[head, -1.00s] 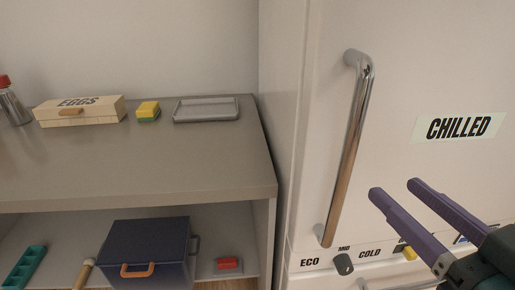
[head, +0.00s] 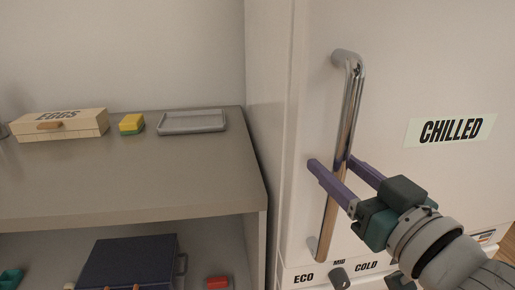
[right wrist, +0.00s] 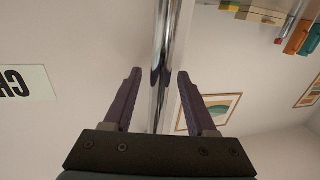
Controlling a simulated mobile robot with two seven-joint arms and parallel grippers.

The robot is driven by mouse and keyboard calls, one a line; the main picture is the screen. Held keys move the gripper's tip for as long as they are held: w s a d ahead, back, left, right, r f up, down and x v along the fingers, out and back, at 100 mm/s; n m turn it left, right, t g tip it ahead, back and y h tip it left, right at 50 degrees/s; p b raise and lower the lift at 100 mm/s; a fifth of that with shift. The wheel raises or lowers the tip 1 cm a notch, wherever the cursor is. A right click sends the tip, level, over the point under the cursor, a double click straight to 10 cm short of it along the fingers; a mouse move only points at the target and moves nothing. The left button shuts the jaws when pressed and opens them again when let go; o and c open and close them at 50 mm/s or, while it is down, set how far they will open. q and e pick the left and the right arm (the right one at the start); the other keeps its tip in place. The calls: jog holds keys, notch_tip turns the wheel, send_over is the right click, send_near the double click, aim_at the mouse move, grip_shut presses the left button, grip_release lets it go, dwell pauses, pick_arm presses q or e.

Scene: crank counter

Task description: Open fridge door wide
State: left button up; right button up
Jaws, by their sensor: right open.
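The white fridge door (head: 400,70) carries a CHILLED label (head: 450,131) and looks shut. Its long chrome handle (head: 351,105) runs up and down near the door's left edge. My right gripper (head: 336,161) is open, with its purple fingers on either side of the handle's lower half. In the right wrist view the handle (right wrist: 163,60) passes between the two open fingers (right wrist: 157,75), with a gap showing on each side.
A grey counter (head: 130,180) stands left of the fridge, holding an EGGS box (head: 62,129), a yellow-green sponge (head: 131,124) and a grey tray (head: 193,122). A dark blue box (head: 128,262) sits on the shelf below. A control knob (head: 339,277) is under the handle.

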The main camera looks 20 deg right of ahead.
grip_shut()
dwell(0.4)
dwell(1.0)
